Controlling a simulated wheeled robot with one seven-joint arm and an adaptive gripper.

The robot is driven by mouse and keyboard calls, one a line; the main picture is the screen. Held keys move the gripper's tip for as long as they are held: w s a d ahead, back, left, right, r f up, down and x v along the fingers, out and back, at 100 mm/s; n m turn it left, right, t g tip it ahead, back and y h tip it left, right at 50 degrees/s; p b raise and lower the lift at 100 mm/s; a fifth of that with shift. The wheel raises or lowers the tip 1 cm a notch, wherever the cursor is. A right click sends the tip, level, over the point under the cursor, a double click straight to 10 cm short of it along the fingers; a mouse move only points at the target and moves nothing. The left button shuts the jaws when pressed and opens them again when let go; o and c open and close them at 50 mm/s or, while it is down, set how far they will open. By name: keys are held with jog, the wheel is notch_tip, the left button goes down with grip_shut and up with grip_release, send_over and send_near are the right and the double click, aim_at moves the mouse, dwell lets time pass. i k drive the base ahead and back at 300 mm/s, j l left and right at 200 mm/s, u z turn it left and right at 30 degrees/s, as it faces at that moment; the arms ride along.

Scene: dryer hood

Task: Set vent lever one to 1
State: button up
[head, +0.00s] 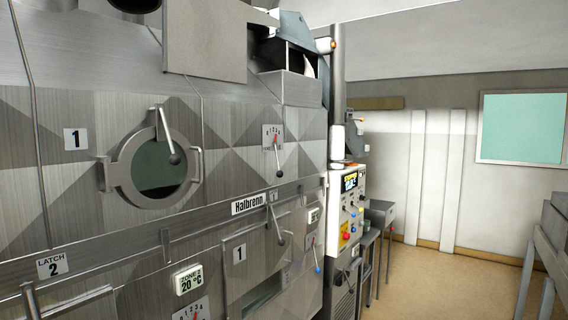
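A lever (278,158) with a dark knob hangs down over a small white scale plate (272,136) on the machine's upper right panel. The plate carries numerals and a red mark; which numeral the lever points at is too small to tell. A second lever (279,222) hangs below, just under a small plate marked 1 (273,197). I cannot tell for certain which of the two is vent lever one. Another scale plate (191,312) is cut off at the bottom edge. My gripper is not in view.
A "Halbrenn" nameplate (250,204) sits on the ledge. A control box (348,205) with buttons stands beyond the machine. The floor (440,285) at right is clear.

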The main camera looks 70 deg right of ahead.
aim_at(279, 173)
jog(key=z, duration=2.15)
